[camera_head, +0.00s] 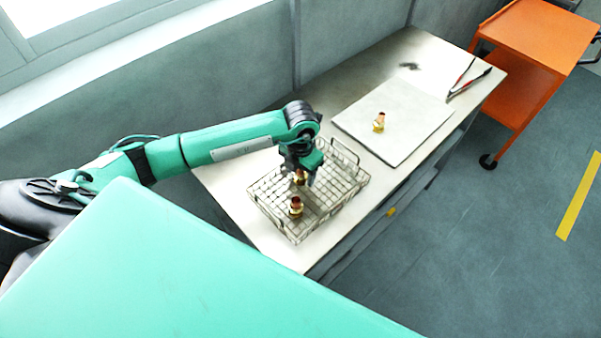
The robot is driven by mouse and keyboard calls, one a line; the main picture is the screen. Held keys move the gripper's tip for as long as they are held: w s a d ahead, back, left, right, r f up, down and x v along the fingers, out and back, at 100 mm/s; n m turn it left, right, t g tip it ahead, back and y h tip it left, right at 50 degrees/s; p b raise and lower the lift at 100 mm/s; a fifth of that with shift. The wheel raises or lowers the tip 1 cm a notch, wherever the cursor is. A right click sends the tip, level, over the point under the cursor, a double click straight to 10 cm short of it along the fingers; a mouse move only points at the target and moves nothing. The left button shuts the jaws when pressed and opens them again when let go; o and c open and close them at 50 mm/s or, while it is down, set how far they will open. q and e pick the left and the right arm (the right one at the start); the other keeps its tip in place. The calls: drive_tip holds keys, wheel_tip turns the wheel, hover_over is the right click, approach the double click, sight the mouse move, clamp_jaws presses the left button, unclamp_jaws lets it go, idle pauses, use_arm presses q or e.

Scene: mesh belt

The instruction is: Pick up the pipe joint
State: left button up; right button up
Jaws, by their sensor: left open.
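A wire mesh basket (336,201) stands on the grey workbench. One brass and copper pipe joint (295,207) stands upright in its front left part. A second pipe joint (299,178) is in the basket below my left gripper (303,177), which partly hides it. My left gripper points down over the basket with its jaws open around or just beside that joint; I cannot tell which. A third pipe joint (379,122) stands on a pale flat board (413,130) to the right. My right gripper is out of view.
The workbench (275,243) runs from the front left to the back right along a grey wall. Red-handled pliers (467,80) lie beyond the board. An orange cart (527,38) stands at the back right. The floor to the right is clear.

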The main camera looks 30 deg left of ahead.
use_arm(q)
drive_tip(key=c, duration=1)
drive_tip(key=shift+r, duration=0.2)
